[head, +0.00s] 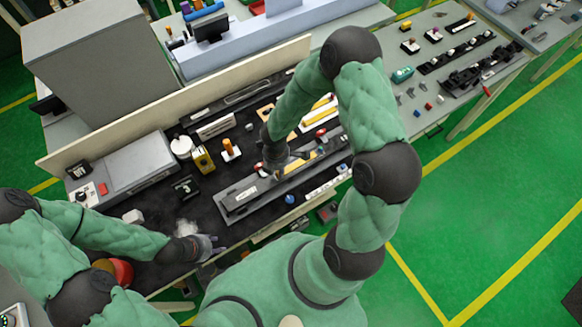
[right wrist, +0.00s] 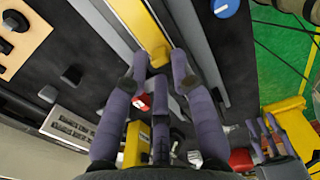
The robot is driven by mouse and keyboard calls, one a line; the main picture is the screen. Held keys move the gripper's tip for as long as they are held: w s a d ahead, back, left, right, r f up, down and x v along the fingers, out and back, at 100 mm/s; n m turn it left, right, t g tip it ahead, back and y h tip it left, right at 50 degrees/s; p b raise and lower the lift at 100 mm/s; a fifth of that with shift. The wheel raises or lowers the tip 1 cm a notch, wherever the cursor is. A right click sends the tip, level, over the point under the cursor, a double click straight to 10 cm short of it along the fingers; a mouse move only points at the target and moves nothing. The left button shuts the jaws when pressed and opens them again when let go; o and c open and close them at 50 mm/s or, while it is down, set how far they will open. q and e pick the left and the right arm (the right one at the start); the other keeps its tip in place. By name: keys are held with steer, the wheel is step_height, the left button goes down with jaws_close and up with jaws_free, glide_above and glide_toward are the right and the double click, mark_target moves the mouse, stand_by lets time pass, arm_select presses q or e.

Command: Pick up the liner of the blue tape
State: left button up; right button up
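I cannot make out a blue tape or its liner for sure in either view. My right gripper (head: 286,163) is over the long grey fixture (head: 237,196) on the black mat. In the right wrist view its fingertips (right wrist: 159,62) are apart, on either side of the near end of a yellow strip (right wrist: 140,25). I see no grip on the strip, but contact is hard to judge. A blue round knob (right wrist: 226,8) lies to the right of the grey rail; a blue piece also shows in the head view (head: 290,199). My left gripper (head: 207,246) hovers at the mat's front left, its fingers too small to read.
A yellow block (right wrist: 137,143) and a red piece (right wrist: 145,103) lie close to the fingers. In the head view, a grey box (head: 140,165), a white roll (head: 182,146) and a yellow case (head: 203,160) stand left of the fixture. A low board (head: 110,137) closes the back.

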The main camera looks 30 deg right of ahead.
step_height(320, 180, down, 2)
steer(key=shift+f, duration=0.2)
steer(key=c, duration=0.4)
steer(key=shift+c, duration=0.3)
steer(key=shift+r, duration=0.1)
steer(key=shift+w+r, duration=0.1)
steer(key=shift+r, duration=0.3)
step_height(320, 180, up, 2)
steer(key=shift+r, duration=0.1)
steer(key=s+a+r, duration=0.6)
steer(key=s+r, duration=0.4)
steer(key=s, duration=0.2)
steer(key=shift+s+a, duration=0.25)
steer(key=shift+a, duration=0.1)
